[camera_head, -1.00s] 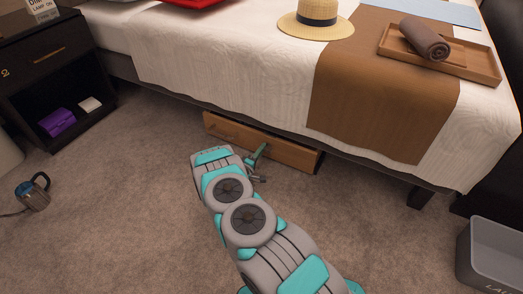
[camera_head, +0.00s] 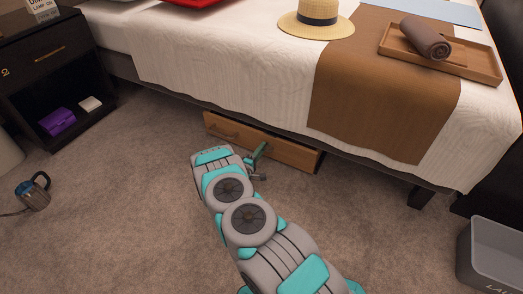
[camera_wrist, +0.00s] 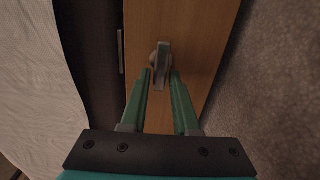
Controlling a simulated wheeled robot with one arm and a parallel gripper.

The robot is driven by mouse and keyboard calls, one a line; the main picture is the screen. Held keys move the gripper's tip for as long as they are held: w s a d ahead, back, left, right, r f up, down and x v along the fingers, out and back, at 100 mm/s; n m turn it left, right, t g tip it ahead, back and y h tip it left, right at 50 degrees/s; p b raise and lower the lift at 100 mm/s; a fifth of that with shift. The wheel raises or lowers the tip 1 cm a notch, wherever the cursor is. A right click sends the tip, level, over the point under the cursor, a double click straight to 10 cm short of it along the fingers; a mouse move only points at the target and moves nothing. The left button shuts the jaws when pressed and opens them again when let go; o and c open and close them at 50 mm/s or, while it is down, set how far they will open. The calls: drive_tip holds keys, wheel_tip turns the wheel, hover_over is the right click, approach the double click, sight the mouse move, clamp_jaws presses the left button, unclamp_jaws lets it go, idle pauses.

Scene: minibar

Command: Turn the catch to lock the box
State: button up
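The box (camera_head: 285,150) is a low wooden, drawer-like front under the bed. It also fills the middle of the wrist view (camera_wrist: 200,30). The catch (camera_wrist: 162,60) is a small grey metal piece on that front, with its tab lengthwise in the wrist view. My gripper (camera_wrist: 161,78) is open, with its two green fingers on either side of the tab's lower end. Small gaps seem to show beside the tab, and I cannot tell whether either finger touches it. In the head view my gripper (camera_head: 259,160) is at the box front, partly hidden by my arm.
The bed (camera_head: 230,75) overhangs the box, with a bed leg (camera_head: 420,198) to the right. A narrow metal plate (camera_wrist: 121,51) sits beside the box front. A grey bin (camera_head: 490,255) and a kettle (camera_head: 34,194) stand on the carpet. Open carpet lies left of my arm.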

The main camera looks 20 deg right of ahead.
drive_tip(key=shift+o, duration=1.3)
drive_tip(key=v, duration=0.7)
drive_tip(key=shift+s+a, duration=0.3)
